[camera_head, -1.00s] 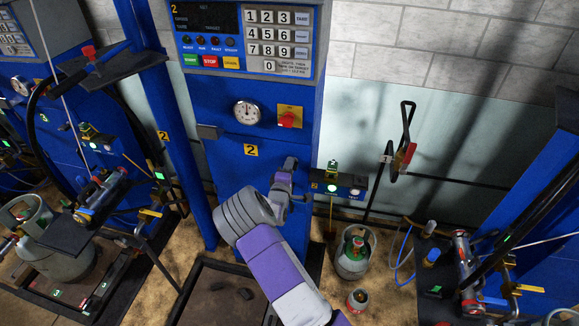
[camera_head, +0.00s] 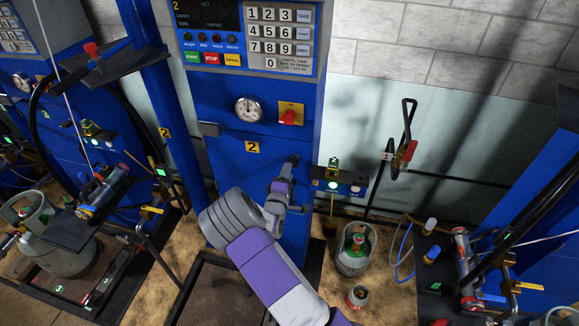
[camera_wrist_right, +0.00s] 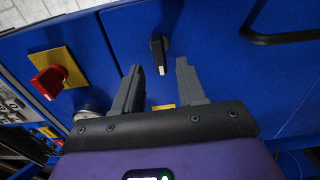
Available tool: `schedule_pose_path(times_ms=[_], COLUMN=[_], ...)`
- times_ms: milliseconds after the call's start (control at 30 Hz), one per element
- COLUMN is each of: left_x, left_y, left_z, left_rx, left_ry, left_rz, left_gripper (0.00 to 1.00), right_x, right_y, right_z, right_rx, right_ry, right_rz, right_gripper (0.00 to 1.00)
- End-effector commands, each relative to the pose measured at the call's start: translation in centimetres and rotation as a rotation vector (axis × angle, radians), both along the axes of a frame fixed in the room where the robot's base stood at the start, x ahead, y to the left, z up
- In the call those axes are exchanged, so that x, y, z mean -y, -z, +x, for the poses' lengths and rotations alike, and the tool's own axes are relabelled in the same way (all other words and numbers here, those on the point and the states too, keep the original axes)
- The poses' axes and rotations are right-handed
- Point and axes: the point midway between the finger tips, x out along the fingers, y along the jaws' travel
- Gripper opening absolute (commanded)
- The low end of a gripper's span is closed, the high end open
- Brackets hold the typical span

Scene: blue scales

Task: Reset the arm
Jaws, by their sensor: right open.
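My right arm (camera_head: 262,262) reaches up from the bottom centre in the head view, with purple and grey links. My right gripper (camera_head: 290,165) is in front of the blue scale cabinet (camera_head: 225,165), below the red switch on its yellow plate (camera_head: 290,114). In the right wrist view the two grey fingers of my right gripper (camera_wrist_right: 158,85) stand apart with nothing between them. A black rotary knob (camera_wrist_right: 160,52) shows on the blue panel beyond the fingertips; I cannot tell the gap to it. My left gripper is out of view.
A small control box (camera_head: 338,184) with lit buttons is just right of the gripper. A grey gas cylinder (camera_head: 354,250) and a smaller one (camera_head: 358,298) stand on the floor. Other blue scales flank both sides.

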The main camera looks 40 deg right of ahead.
Motion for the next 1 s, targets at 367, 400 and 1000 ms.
schedule_pose_path(times_ms=[367, 400, 1000], left_x=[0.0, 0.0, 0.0], left_y=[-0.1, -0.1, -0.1], left_z=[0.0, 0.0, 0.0], left_rx=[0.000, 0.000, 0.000], left_ry=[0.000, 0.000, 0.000], left_rz=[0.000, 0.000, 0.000], left_gripper=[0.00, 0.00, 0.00], right_x=[-1.6, -1.6, -3.3], right_y=[0.0, 0.0, 8.8], right_z=[-1.3, -1.3, -4.2], right_rx=[0.001, 0.001, -0.061], right_ry=[0.000, 0.000, -0.008], right_rz=[0.000, 0.000, 0.339], right_gripper=[0.40, 0.40, 0.40])
